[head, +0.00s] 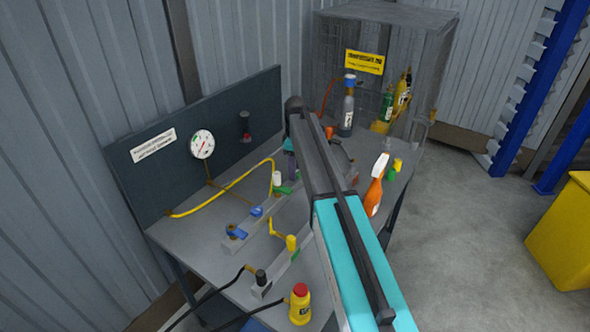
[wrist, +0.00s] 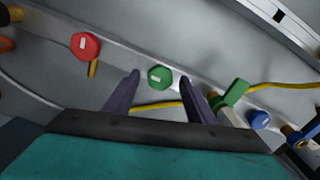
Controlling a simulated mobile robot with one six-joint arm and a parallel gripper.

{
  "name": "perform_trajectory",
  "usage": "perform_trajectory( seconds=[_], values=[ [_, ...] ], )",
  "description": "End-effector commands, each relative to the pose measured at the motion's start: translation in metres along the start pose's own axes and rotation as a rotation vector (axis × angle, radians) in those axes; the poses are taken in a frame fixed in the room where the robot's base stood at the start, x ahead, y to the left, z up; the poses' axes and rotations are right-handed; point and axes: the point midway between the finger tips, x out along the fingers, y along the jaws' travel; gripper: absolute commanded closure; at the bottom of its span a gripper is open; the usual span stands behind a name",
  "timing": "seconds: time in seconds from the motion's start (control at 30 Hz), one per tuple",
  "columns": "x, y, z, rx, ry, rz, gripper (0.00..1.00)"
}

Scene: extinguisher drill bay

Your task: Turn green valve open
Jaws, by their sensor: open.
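In the wrist view a round green knob (wrist: 160,77) with a white mark sits on a grey rail. A green lever handle (wrist: 236,92) on a pale valve body stands just right of my gripper; I cannot tell which of the two is the green valve. My gripper (wrist: 159,84) is open, its two purple fingers on either side of the round green knob in the picture. Whether they touch it is unclear. In the head view a green lever (head: 283,190) shows beside a white cylinder, and my arm hides most of the gripper.
A red knob (wrist: 85,46) is left of the fingers and a blue knob (wrist: 260,120) right. A yellow hose (head: 232,184) crosses the bench near the gauge (head: 202,144). An orange spray bottle (head: 375,186) and a yellow bottle (head: 300,304) stand near my arm.

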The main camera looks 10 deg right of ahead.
Motion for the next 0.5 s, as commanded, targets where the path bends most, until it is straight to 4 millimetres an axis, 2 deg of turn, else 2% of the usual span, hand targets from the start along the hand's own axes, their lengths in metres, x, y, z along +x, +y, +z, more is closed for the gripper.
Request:
perform_trajectory(
  seconds=[0.23, 0.5],
  values=[
    [-0.023, 0.000, 0.000, 0.000, 0.001, 0.002, 0.50],
    [-0.060, 0.001, 0.000, 0.000, 0.001, 0.002, 0.50]
  ],
)
